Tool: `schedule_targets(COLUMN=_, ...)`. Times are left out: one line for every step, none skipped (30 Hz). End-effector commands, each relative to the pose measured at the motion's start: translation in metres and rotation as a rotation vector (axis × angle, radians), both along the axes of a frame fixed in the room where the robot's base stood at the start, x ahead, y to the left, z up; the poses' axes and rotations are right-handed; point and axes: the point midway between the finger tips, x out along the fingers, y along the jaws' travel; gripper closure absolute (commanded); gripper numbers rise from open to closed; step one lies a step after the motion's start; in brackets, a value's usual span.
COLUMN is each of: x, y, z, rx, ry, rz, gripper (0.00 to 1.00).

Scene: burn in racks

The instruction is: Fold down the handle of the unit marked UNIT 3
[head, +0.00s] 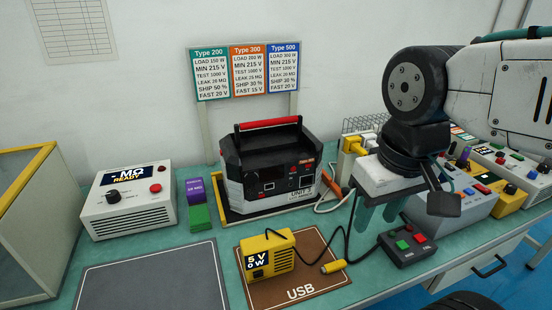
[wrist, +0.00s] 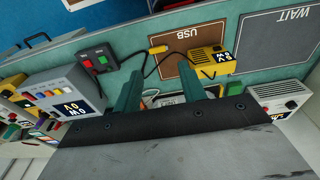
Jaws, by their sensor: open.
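The unit marked UNIT 3 (head: 270,170), a black and white case, stands on a yellow-edged base on the teal bench in the head view. Its handle (head: 268,123) has a red grip and stands raised above the top. My gripper (head: 378,222) is to the right of the unit and apart from it, with teal fingers pointing down, spread and empty. In the wrist view my gripper (wrist: 158,72) shows both fingers with a gap between them. Most of the unit is hidden there behind my gripper's body, and the handle cannot be made out.
A yellow meter (head: 267,255) lies on the brown USB mat (head: 325,285) in front, its cable running right. A button box (head: 407,245) sits below my gripper. A white MΩ box (head: 128,205) is at left. Type signs (head: 246,70) stand behind. The grey mat (head: 150,280) is bare.

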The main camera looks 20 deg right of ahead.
Motion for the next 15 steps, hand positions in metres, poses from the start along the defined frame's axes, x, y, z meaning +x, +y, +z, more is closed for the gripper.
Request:
schedule_targets(x=0.000, y=0.000, z=0.000, rx=0.000, ry=0.000, rz=0.000, gripper=0.59)
schedule_targets(x=0.000, y=0.000, z=0.000, rx=0.000, ry=0.000, rz=0.000, gripper=0.59)
schedule_targets(x=0.000, y=0.000, z=0.000, rx=0.000, ry=0.000, rz=0.000, gripper=0.67)
schedule_targets(x=0.000, y=0.000, z=0.000, rx=0.000, ry=0.001, rz=0.001, gripper=0.75)
schedule_targets(x=0.001, y=0.000, z=-0.001, rx=0.000, ry=0.006, rz=0.001, gripper=0.84)
schedule_targets(x=0.001, y=0.000, z=-0.003, rx=0.000, ry=0.017, rz=0.002, gripper=0.95)
schedule_targets(x=0.002, y=0.001, z=-0.005, rx=0.000, ry=0.029, rz=0.003, gripper=1.00)
schedule_targets(x=0.004, y=0.001, z=-0.008, rx=0.001, ry=0.044, rz=0.004, gripper=1.00)
schedule_targets(x=0.009, y=0.001, z=-0.009, rx=0.000, ry=0.063, rz=0.007, gripper=1.00)
schedule_targets(x=0.015, y=0.001, z=-0.009, rx=0.000, ry=0.077, rz=0.008, gripper=1.00)
schedule_targets(x=0.022, y=0.001, z=-0.008, rx=-0.001, ry=0.090, rz=0.010, gripper=1.00)
schedule_targets(x=0.035, y=0.002, z=-0.005, rx=-0.001, ry=0.099, rz=0.013, gripper=1.00)
schedule_targets(x=0.047, y=0.002, z=-0.002, rx=-0.003, ry=0.102, rz=0.014, gripper=1.00)
schedule_targets(x=0.061, y=0.003, z=0.001, rx=-0.003, ry=0.104, rz=0.016, gripper=1.00)
schedule_targets(x=0.080, y=0.003, z=0.004, rx=-0.004, ry=0.100, rz=0.017, gripper=1.00)
